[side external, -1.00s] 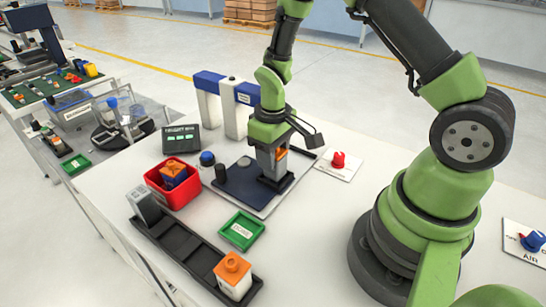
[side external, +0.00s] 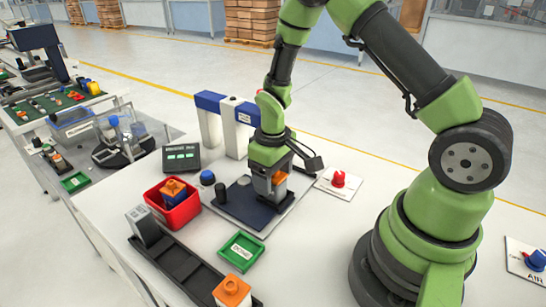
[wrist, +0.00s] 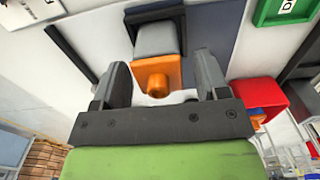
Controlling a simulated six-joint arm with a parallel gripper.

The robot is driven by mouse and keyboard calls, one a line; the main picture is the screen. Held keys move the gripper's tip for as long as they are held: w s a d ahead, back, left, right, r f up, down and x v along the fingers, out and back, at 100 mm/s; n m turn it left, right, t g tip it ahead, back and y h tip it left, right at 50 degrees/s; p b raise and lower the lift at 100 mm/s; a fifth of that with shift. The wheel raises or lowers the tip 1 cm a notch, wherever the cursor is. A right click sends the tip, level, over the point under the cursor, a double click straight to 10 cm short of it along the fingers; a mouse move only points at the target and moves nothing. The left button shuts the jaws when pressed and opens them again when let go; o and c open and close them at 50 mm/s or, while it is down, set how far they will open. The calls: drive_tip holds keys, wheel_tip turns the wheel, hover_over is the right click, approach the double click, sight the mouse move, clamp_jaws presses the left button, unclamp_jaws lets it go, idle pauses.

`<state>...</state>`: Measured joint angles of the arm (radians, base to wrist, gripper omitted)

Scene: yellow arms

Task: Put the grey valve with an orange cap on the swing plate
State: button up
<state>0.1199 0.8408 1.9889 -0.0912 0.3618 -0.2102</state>
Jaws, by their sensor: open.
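The grey valve with an orange cap (side external: 279,181) stands upright in a dark holder on the navy swing plate (side external: 240,209). In the wrist view the orange cap (wrist: 157,74) faces the camera, with the grey body (wrist: 157,39) beyond it inside the dark holder. My gripper (side external: 270,178) is directly over the valve. In the wrist view my gripper (wrist: 158,80) is open, one finger on each side of the cap, with gaps visible between fingers and cap. The valve's lower part is partly hidden in the side view.
A red bin (side external: 190,212) holds a blue part with an orange cap. A black rail (side external: 185,266) carries a grey block and a white part with an orange cap (side external: 232,290). A green tray (side external: 241,250), white-and-blue posts (side external: 238,140) and a red knob (side external: 339,180) stand nearby.

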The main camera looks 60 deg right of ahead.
wheel_tip(320, 180, up, 12)
drive_tip(key=shift+f, duration=0.2)
drive_tip(key=s+a+r+m+t+y, duration=0.1)
drive_tip(key=s+a+r+m+t, duration=0.1)
drive_tip(key=s+r, duration=0.5)
drive_tip(key=s+a+r+m+t+y, duration=0.1)
drive_tip(key=s+a+r+m+t, duration=0.1)
drive_tip(key=s+a+r+t, duration=0.2)
drive_tip(key=s+r+t, duration=0.1)
drive_tip(key=s+r, duration=0.2)
drive_tip(key=shift+s+a+r, duration=0.15)
drive_tip(key=shift+s, duration=0.25)
idle(0.4)
